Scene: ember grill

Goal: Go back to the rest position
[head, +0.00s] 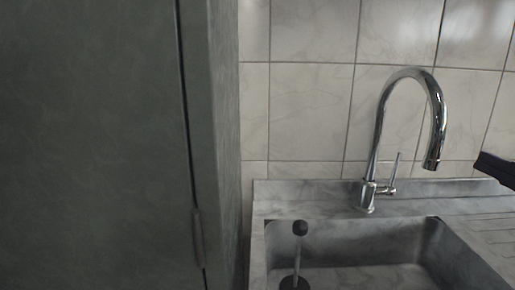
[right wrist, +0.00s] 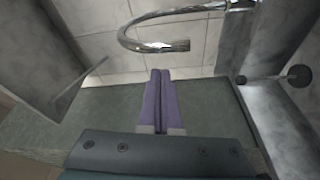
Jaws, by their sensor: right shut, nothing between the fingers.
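My right gripper (head: 495,168) shows only as a dark tip at the right edge of the head view, right of the tap's spout and apart from it. In the right wrist view its two purple fingers (right wrist: 160,76) lie together, shut, with nothing between them. The curved chrome tap (right wrist: 155,46) shows just beyond the fingertips in that view. My left gripper is in neither view.
The chrome tap (head: 378,130) stands behind a grey marbled sink (head: 440,250). A thin rod with a black knob (head: 300,228) rises at the sink's left. A tall dark cabinet (head: 90,140) fills the left. A tiled wall (head: 310,110) closes the back.

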